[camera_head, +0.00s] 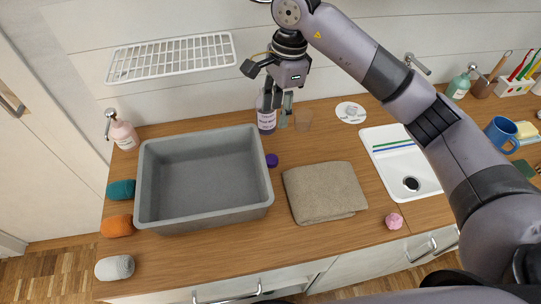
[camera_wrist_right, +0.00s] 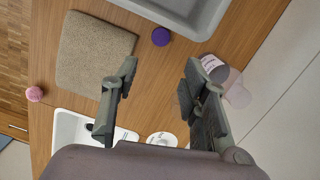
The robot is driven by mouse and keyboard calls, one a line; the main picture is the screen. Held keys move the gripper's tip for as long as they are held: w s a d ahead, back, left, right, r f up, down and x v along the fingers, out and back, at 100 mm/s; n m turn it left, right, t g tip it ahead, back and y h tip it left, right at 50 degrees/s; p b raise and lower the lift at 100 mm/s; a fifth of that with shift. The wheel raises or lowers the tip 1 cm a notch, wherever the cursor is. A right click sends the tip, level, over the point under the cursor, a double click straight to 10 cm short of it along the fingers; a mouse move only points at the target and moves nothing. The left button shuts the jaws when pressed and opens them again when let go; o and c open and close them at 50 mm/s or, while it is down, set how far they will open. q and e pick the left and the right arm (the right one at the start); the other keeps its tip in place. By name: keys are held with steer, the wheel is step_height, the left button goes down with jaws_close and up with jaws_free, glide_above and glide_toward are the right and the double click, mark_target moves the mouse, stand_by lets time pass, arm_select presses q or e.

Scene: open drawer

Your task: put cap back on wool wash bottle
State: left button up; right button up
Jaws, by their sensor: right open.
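The purple cap (camera_head: 272,160) lies on the wooden counter just right of the grey basin; it also shows in the right wrist view (camera_wrist_right: 161,36). The wool wash bottle (camera_head: 267,121) stands upright near the wall behind the cap, its upper part partly hidden by my right gripper in the head view. In the right wrist view the bottle (camera_wrist_right: 214,68) is beside the right-hand finger, partly covered by it. My right gripper (camera_head: 278,102) is open and empty near the bottle; its spread fingers (camera_wrist_right: 160,75) have bare counter between them. My left gripper is not in view.
The grey basin (camera_head: 262,198) fills the left counter. A translucent cup (camera_head: 303,121) stands right of the bottle. A folded beige towel (camera_head: 325,192) lies in front, beside the white sink (camera_head: 418,180). Bare counter surrounds the cap's right side. A wire rack (camera_head: 172,56) is on the wall.

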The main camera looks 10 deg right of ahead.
steer(key=p, duration=0.4)
glide_above(271, 159)
steer(key=f, duration=1.1)
steer(key=shift+s+d+f, duration=0.1)
steer(key=shift+s+f, duration=0.1)
steer(key=shift+f, duration=0.45)
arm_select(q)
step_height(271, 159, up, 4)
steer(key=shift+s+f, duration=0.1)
arm_select(e)
steer(key=shift+f, duration=0.25)
step_height(271, 159, down, 4)
steer(key=shift+w+r+p, duration=0.15)
steer(key=shift+p, duration=0.95)
steer(key=shift+f, duration=0.5)
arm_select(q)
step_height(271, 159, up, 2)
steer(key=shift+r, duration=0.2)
